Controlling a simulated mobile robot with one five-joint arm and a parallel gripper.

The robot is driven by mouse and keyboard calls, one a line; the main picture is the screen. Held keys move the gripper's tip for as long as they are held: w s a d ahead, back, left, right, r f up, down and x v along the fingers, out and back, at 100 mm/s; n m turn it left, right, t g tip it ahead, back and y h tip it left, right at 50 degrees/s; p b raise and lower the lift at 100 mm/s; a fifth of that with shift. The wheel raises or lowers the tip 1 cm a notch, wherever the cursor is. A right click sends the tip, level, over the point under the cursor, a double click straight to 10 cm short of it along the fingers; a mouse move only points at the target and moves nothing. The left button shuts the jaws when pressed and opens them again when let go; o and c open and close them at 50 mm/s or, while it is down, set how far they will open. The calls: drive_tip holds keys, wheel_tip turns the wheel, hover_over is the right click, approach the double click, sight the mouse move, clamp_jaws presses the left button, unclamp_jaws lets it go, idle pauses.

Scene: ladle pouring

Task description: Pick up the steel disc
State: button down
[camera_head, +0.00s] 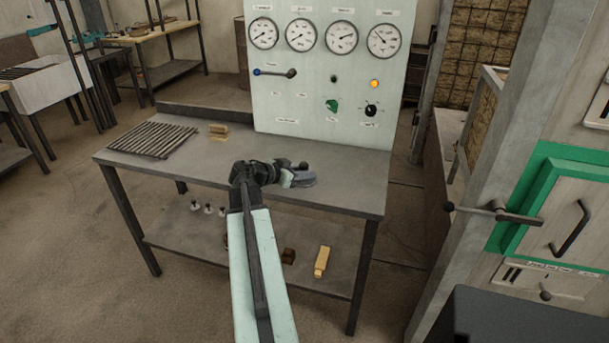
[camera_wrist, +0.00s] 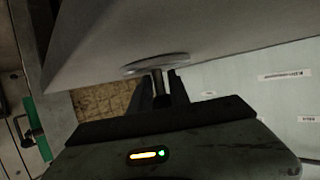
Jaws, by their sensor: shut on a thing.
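The steel disc (camera_head: 306,182) is a flat, round grey piece at the table's middle, right by the end of my arm. In the wrist view the disc (camera_wrist: 155,65) shows nearly edge-on, with a short stem below it in the picture. My gripper (camera_head: 290,176) is shut on the disc, its dark fingers on either side of that stem in the wrist view (camera_wrist: 160,84). The disc is at or very close to the grey tabletop (camera_head: 345,188); I cannot tell whether it touches. The fingers hide part of the stem.
A pale green gauge panel (camera_head: 325,80) stands along the table's back edge. A slatted grey rack (camera_head: 152,140) and a small wooden block (camera_head: 218,130) lie to the left. The lower shelf (camera_head: 190,240) holds several small items. The tabletop right of the disc is clear.

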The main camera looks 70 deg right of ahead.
drive_tip(key=shift+f, duration=0.1)
wheel_tip(320, 180, up, 10)
drive_tip(key=p, duration=1)
drive_tip(key=shift+w+d, duration=0.1)
drive_tip(key=shift+f, duration=0.1)
